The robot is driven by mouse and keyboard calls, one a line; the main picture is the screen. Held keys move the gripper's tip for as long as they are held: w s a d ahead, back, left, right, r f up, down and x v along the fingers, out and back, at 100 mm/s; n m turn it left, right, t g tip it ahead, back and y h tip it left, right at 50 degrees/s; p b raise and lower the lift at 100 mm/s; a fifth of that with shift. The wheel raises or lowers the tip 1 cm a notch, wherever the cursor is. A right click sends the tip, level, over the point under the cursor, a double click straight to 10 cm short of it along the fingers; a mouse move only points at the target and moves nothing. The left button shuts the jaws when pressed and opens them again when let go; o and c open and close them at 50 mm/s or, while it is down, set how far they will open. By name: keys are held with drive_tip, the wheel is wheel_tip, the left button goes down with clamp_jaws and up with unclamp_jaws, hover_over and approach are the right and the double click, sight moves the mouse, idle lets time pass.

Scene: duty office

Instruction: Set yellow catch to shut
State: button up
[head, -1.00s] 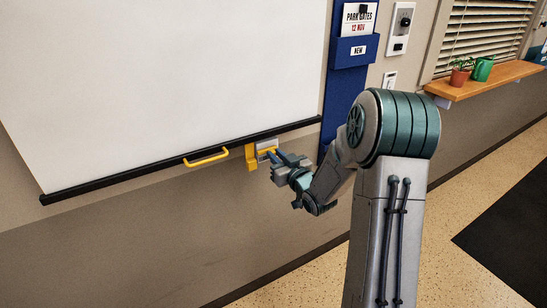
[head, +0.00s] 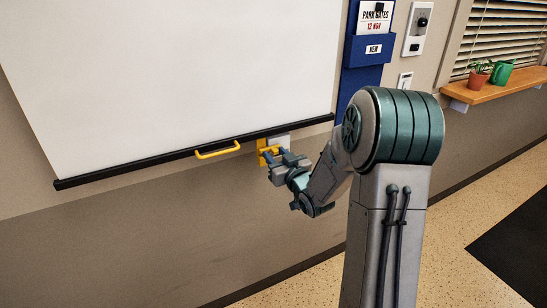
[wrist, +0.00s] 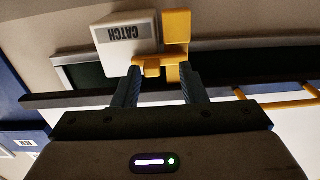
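The yellow catch (head: 262,151) sits at the lower edge of the white screen, beside a pale plate (head: 281,140). In the wrist view the yellow catch (wrist: 176,28) stands beside a pale box labelled CATCH (wrist: 126,34), which appears upside down. A yellow tab of the catch crosses between my fingertips. My gripper (wrist: 160,72) has its fingers apart, one at each end of this tab. It is also at the catch in the head view (head: 268,155), partly covering it. I cannot tell whether the fingers press on the tab.
A yellow handle (head: 218,150) hangs from the screen's black bottom bar (head: 120,172), left of the catch. A blue holder (head: 366,50) is on the wall to the right. The wall below the bar is clear.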

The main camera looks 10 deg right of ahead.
drive_tip(key=shift+d, duration=0.15)
drive_tip(key=shift+s, duration=0.1)
drive_tip(key=b+v, duration=0.8)
drive_tip(key=v, duration=0.5)
drive_tip(key=shift+s, duration=0.3)
